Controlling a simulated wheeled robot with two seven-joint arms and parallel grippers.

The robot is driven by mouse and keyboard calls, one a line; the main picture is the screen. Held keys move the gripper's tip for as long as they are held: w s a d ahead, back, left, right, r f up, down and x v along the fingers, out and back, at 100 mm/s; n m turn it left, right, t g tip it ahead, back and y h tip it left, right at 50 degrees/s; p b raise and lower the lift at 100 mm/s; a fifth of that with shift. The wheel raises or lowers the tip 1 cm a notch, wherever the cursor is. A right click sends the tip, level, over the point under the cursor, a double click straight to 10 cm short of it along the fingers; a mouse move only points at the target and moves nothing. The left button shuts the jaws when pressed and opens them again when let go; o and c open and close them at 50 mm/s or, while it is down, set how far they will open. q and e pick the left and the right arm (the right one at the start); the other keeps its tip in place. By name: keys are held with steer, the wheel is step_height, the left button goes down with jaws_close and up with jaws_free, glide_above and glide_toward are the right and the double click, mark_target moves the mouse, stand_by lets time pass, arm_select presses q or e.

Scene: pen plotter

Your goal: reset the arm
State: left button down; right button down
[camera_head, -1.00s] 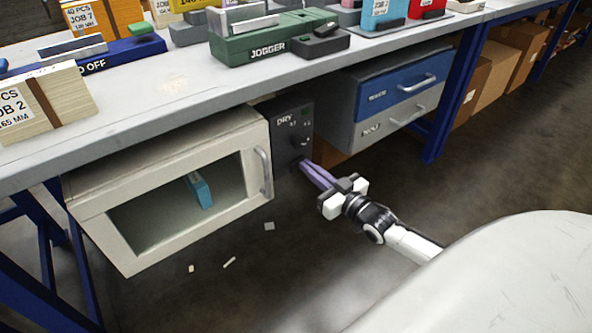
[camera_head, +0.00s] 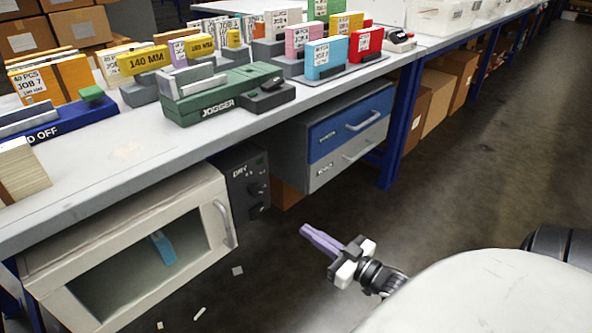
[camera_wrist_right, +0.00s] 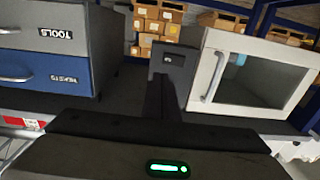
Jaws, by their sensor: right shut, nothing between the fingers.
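My right gripper (camera_head: 306,232) has purple fingers, closed together and empty. It is over bare floor, in front of and apart from the dark DRY panel (camera_head: 239,190) with its two knobs. In the right wrist view the shut fingers (camera_wrist_right: 159,95) are dark silhouettes, and the dark panel (camera_wrist_right: 172,66) is beyond them, upside down. The pale dryer cabinet (camera_head: 130,225) hangs under the bench left of the panel. Its windowed door looks shut, and a blue block (camera_head: 163,248) shows behind the window. My left gripper is not in view.
A drawer unit (camera_head: 347,135), with blue and grey drawers, hangs under the bench right of the panel. The bench top (camera_head: 120,150) carries the green jogger (camera_head: 222,95) and several coloured blocks. Boxes (camera_head: 440,95) stand under the bench farther right.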

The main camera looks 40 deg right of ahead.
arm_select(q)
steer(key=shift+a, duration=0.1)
arm_select(e)
steer(key=shift+s+d, duration=0.1)
steer(key=shift+s, duration=0.35)
